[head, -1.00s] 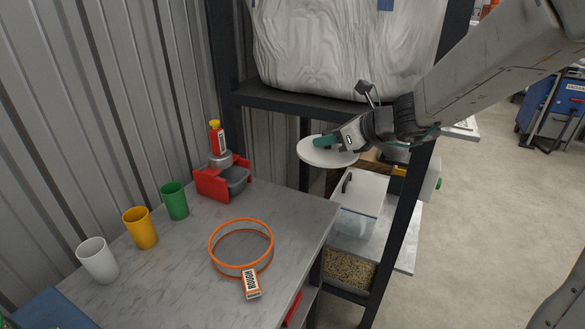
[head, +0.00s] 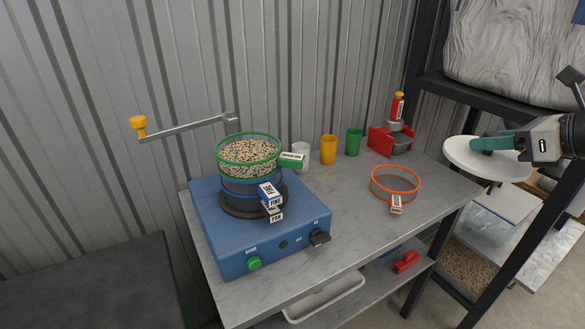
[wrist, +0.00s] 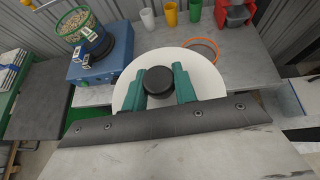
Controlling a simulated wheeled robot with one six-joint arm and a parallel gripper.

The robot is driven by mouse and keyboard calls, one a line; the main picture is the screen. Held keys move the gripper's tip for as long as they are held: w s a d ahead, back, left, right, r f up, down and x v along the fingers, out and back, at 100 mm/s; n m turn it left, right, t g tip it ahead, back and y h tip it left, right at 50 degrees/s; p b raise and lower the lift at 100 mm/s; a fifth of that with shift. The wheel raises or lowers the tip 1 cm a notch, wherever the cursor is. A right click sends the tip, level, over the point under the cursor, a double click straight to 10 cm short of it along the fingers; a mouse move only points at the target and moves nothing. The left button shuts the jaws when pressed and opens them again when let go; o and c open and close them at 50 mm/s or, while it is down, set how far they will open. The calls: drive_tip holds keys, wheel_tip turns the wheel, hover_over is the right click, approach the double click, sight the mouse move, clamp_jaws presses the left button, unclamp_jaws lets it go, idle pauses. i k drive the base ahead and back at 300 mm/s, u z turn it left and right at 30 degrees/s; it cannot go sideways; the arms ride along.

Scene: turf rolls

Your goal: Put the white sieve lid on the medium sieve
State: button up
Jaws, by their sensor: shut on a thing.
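The white sieve lid (head: 487,160) is a round disc with a dark knob (wrist: 159,81), seen in the wrist view. My gripper (head: 480,144) is shut on that knob, and its green fingers also show in the wrist view (wrist: 160,84). The lid hangs in the air right of the table. A green-rimmed sieve (head: 248,151) full of mixed grain, with a green tag, tops a stack on the blue shaker (head: 258,228). A blue-rimmed sieve (head: 252,187) with a tag reading FINE is under it. An orange-rimmed sieve (head: 395,184) lies apart on the table; its tag is hard to read here.
White (head: 301,155), yellow (head: 328,149) and green (head: 353,141) cups stand along the wall. A red holder (head: 391,139) stands at the back right. A black shelf post (head: 410,65) stands near the lid.

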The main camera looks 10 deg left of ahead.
sight(247, 145)
drive_tip(key=u, duration=0.05)
drive_tip(key=k, duration=0.4)
drive_tip(key=u, duration=0.85)
drive_tip(key=i, duration=0.45)
